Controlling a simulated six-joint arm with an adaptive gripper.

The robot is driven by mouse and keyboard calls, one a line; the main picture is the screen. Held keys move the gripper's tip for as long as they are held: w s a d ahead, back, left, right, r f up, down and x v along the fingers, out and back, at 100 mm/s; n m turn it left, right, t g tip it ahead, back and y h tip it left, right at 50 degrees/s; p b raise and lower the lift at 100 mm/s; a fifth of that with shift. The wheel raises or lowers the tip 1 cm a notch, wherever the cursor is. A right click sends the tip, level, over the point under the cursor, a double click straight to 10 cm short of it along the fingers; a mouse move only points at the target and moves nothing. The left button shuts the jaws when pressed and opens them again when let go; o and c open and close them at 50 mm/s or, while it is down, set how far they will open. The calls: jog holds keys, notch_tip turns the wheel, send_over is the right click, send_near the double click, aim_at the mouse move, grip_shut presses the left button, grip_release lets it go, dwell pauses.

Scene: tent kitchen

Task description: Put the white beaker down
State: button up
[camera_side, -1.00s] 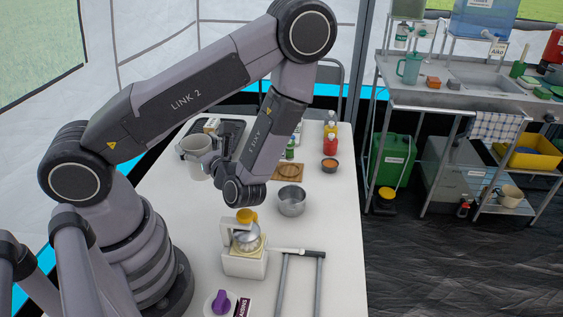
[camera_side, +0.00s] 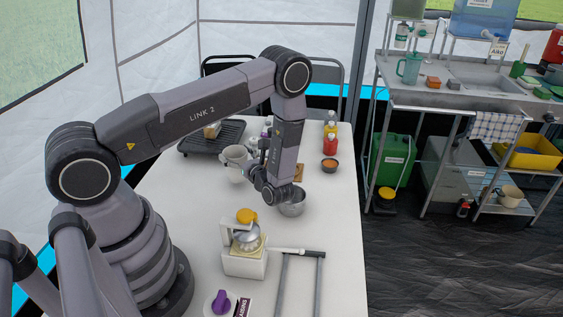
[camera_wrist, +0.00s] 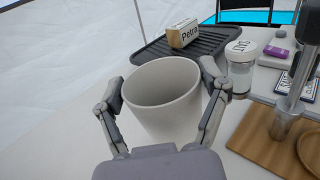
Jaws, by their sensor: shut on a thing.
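The white beaker (camera_wrist: 162,108) is upright and open-topped between the two fingers of my gripper (camera_wrist: 162,88) in the wrist view. The fingers press on its sides, and its inside looks empty. In the side view the beaker (camera_side: 236,166) shows left of my wrist, over the middle of the white table (camera_side: 190,210). My gripper (camera_side: 250,170) is partly hidden by the wrist there. I cannot tell whether the beaker's base touches the table.
A dark ridged griddle (camera_side: 222,132) with a small box (camera_wrist: 183,33) on it lies behind. A lidded jar (camera_wrist: 241,75) and a wooden board (camera_wrist: 250,138) are to the right. The table's left part is clear.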

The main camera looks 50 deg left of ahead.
jog(key=shift+f, duration=1)
jog(key=shift+f, duration=0.15)
jog(key=o, duration=1)
jog(key=shift+o, duration=0.2)
